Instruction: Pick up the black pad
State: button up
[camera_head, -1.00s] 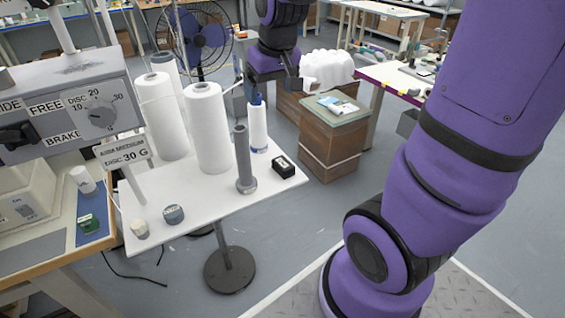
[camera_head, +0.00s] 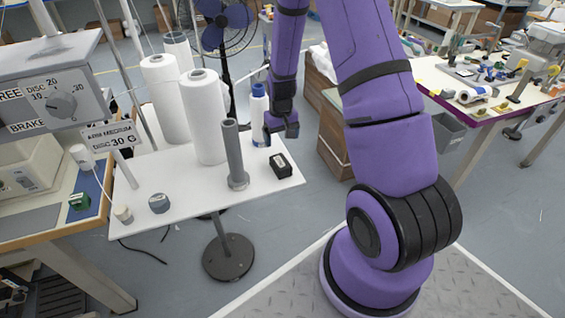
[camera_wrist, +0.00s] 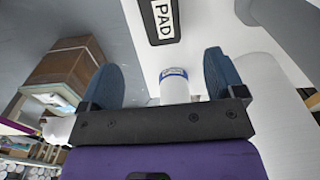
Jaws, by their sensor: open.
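The black pad (camera_head: 280,166) lies near the right edge of the white stand top, right of the grey upright post. In the wrist view the pad (camera_wrist: 163,22), with a white label reading PAD, is at the top, cut off by the frame edge. My gripper (camera_head: 281,132) is just behind the pad in the head view, above the stand's right edge. In the wrist view my gripper (camera_wrist: 160,72) has its two blue-grey fingers wide apart with nothing held between them. The pad is beyond the fingertips, not between them.
A wooden crate (camera_head: 330,145) stands behind on the right.

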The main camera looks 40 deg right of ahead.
aim_at(281, 161)
jog(key=shift+d+f, duration=0.2)
jog(key=shift+f, duration=0.65)
notch_tip(281, 161, down, 5)
jog(key=shift+r, duration=0.1)
jog(key=shift+w+a+f, duration=0.1)
jog(key=shift+a+f, duration=0.05)
jog(key=shift+f, duration=1.2)
jog(key=shift+a+f, duration=0.1)
jog(key=shift+f, duration=1.25)
jog(key=c, duration=1)
